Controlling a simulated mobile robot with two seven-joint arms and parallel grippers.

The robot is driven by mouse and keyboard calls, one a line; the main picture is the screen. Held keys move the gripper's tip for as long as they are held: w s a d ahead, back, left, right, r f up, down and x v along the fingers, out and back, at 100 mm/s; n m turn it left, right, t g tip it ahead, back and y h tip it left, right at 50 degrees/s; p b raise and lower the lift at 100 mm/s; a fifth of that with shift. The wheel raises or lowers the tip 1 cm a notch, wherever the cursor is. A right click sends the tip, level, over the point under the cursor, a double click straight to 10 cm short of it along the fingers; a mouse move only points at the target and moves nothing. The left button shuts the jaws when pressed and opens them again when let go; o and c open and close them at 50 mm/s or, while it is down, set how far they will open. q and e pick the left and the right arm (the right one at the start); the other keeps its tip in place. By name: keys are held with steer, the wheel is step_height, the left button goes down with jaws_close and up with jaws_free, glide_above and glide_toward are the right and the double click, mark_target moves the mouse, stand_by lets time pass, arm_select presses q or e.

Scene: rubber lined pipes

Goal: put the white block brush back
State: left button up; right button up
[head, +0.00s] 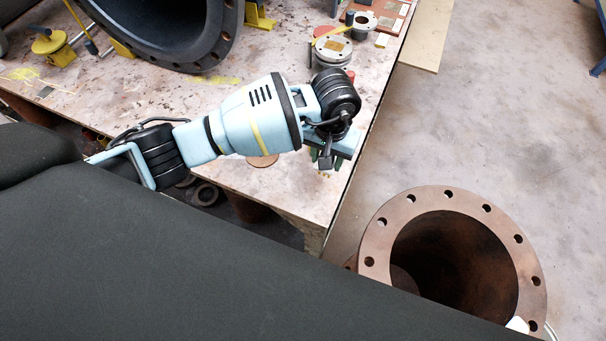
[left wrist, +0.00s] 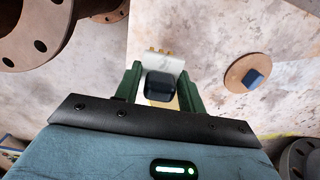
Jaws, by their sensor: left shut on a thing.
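My left gripper (head: 328,158) hangs over the right edge area of the worktable in the head view. In the left wrist view its two green fingers (left wrist: 160,85) are shut on the white block brush (left wrist: 164,61). The brush shows a pale block with small yellowish tufts at its far end and a dark part between the fingers.
The worktable (head: 290,195) bears a large black-lined pipe (head: 160,30) and small flanges (head: 332,48). A round brown disc (left wrist: 240,75) with a small blue block (left wrist: 253,79) lies beside the gripper.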

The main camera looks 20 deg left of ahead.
arm_select(q)
steer(key=s+a, duration=0.1)
steer(key=s, duration=0.1)
steer(key=s+a+p, duration=0.1)
steer(key=s+a, duration=0.1)
steer(key=shift+f, duration=0.2)
steer(key=shift+s+a, duration=0.2)
steer(key=shift+s, duration=0.1)
steer(key=shift+s+f, duration=0.1)
steer(key=shift+f, duration=1.7)
steer(key=shift+a+f, duration=0.1)
steer(key=shift+f, duration=0.05)
steer(key=o, duration=0.9)
steer(key=shift+o, duration=0.2)
